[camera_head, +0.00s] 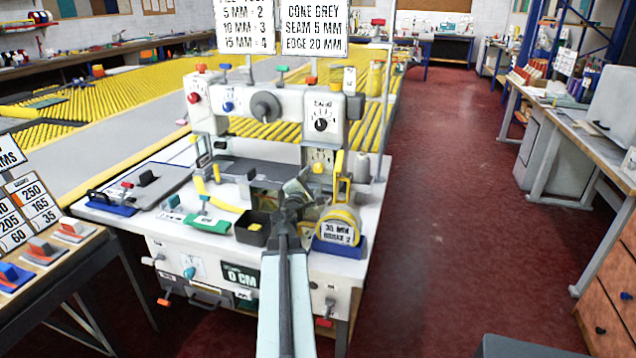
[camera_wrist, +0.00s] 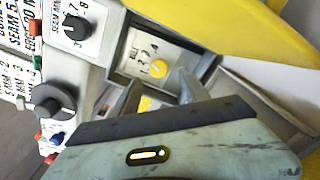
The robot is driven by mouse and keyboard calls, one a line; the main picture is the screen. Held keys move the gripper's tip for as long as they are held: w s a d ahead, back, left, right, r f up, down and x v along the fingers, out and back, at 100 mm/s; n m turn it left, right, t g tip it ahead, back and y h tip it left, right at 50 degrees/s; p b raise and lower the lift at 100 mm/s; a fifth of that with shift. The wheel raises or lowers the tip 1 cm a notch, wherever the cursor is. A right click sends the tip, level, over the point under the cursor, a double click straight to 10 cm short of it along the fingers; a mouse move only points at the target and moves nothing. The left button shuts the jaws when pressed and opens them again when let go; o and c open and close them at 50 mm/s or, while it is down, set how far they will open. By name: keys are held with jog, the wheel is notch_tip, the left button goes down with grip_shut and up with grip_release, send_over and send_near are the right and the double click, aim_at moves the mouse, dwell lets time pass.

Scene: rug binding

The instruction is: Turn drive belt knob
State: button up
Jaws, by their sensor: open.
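My gripper is open and empty, with a grey finger reaching close beside the knob in the wrist view. I see no contact. The number that the knob points to is too small to tell.
A black seam dial (camera_head: 320,122) and a large grey knob (camera_head: 265,107) sit higher on the machine. A yellow tape roll (camera_head: 340,222) and a dark open bin (camera_head: 252,228) stand close to my arm. A sign (camera_head: 247,27) lists millimetre settings with numbers. Red floor is clear at right.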

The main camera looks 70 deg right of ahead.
aim_at(318, 169)
jog(key=d, duration=0.6)
jog(key=shift+w+r, duration=0.2)
grip_shut()
jog(key=shift+m, duration=1.4)
grip_release()
jog(key=shift+a, duration=0.1)
